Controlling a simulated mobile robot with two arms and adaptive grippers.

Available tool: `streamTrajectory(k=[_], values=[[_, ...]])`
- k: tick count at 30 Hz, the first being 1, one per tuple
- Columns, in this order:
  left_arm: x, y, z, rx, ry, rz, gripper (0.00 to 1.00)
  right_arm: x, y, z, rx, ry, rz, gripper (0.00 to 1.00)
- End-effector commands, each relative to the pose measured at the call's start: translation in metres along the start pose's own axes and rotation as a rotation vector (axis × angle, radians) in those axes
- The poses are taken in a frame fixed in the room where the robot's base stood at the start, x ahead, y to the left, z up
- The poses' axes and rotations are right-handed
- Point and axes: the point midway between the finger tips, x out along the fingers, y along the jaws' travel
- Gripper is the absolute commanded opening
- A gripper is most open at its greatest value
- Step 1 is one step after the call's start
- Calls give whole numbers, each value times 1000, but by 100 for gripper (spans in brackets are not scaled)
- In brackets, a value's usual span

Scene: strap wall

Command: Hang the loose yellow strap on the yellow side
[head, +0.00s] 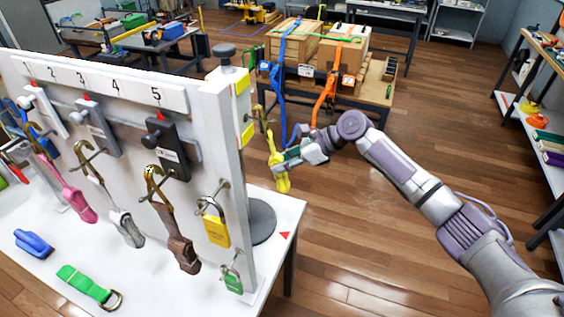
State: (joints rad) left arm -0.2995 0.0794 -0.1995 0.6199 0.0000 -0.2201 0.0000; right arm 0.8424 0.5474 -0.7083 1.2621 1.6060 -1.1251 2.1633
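The yellow strap (280,178) is at the right side of the white strap wall, its lower end pointing down. Its upper metal end is close to a small hook (260,113) by the yellow side plates (243,82); whether it sits on the hook is too small to tell. My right gripper (281,164) reaches in from the right, with its fingertips at the strap's middle, and looks shut on it. My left gripper is not in view.
Pink (77,203), grey (127,228) and brown (181,250) straps hang on the numbered front. Blue (34,243) and green (85,285) straps lie on the white table. Floor right of it is clear.

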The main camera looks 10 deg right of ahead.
Motion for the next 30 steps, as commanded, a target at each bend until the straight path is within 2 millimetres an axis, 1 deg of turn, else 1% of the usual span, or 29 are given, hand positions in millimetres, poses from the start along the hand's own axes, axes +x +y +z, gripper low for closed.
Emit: streamTrajectory(k=[1, 4, 5, 13, 17, 20, 27, 30], values=[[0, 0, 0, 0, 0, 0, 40, 0, 0, 0, -1, -1, -1, 35], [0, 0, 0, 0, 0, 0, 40, 0, 0, 0, 0, -1, -1, 52], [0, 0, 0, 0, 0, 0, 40, 0, 0, 0, 0, -1, -1, 55], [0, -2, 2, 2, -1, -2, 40, 0, 0, 0, 0, 1, 0, 55], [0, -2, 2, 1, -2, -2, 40, -9, 0, 0, 0, 0, -1, 55], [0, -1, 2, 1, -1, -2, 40, -24, -1, -1, 1, 0, -2, 55], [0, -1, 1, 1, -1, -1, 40, -76, -1, 0, -1, 1, -3, 55], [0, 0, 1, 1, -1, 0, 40, -94, 0, 0, -1, 1, -2, 55]])
